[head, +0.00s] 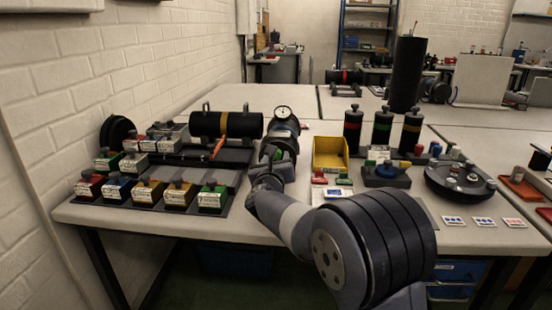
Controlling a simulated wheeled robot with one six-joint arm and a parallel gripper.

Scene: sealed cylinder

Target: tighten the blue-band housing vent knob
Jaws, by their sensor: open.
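My gripper (276,158) is over the workbench, just in front of a dark cylindrical unit with a round dial gauge (283,113). Its jaws are open, but they are small and partly hidden by my own wrist. A bit of green shows at the jaws; I cannot tell whether it is touched. I cannot make out a blue band on any housing, nor the vent knob. A black horizontal cylinder with an orange band (225,124) lies in a cradle to the left.
Small labelled blocks with coloured tops (147,192) stand front left. A yellow bin (330,153) is to the right of my gripper. Upright cylinders with red, green and yellow bands (382,128) stand behind it. A round black turntable (460,182) is at right. A wall borders the left.

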